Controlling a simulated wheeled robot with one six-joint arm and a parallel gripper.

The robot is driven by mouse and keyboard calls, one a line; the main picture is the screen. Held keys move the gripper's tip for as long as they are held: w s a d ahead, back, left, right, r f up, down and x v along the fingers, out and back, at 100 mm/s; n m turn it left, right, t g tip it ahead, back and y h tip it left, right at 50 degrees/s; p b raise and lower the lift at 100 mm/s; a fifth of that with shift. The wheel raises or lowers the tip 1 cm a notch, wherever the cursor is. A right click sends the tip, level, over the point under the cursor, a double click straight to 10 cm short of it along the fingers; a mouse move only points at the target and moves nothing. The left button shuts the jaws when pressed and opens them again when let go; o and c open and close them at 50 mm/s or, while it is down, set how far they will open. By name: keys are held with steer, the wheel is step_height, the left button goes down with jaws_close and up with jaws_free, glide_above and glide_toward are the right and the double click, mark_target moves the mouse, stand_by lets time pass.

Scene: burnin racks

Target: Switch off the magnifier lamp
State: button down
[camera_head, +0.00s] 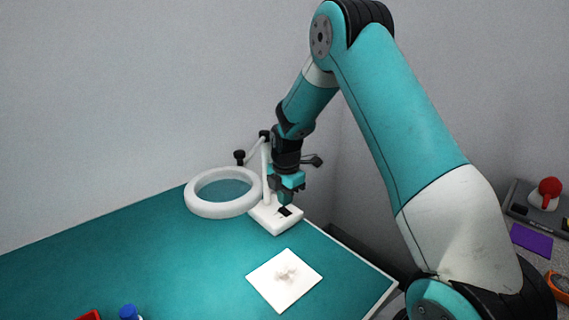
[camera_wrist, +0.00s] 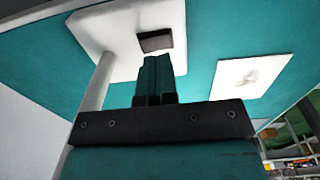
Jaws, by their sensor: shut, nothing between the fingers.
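The magnifier lamp stands at the back right of the teal table, with a white ring head (camera_head: 222,210), a white post and a white base (camera_head: 272,224). A dark switch (camera_head: 285,211) is on the base; it also shows in the wrist view (camera_wrist: 155,41). My gripper (camera_head: 286,201) is shut and empty, pointing down just above the base beside the switch. In the wrist view its closed fingertips (camera_wrist: 155,58) lie just below the switch in the picture. I cannot tell whether they touch it. Whether the lamp is lit is unclear.
A blue-capped item (camera_head: 129,311) and a red item (camera_head: 89,316) are at the front edge of view. The table's left part is clear. A grey wall stands behind.

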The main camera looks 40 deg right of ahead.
mark_target(287, 212)
step_height(287, 212, up, 15)
steer(key=b, duration=0.1)
steer(key=shift+w+f, duration=0.15)
steer(key=f+p, duration=0.1)
steer(key=f+t+p, duration=0.1)
steer(key=f, duration=0.1)
steer(key=shift+s+d+f, duration=0.15)
steer(key=shift+s, duration=0.25)
steer(key=f+p, duration=0.1)
steer(key=f, duration=0.3)
steer(key=w+f+p, duration=0.1)
steer(key=f, duration=0.4)
steer(key=f+p, duration=0.1)
steer(key=f, duration=0.4)
steer(key=shift+w, duration=0.3)
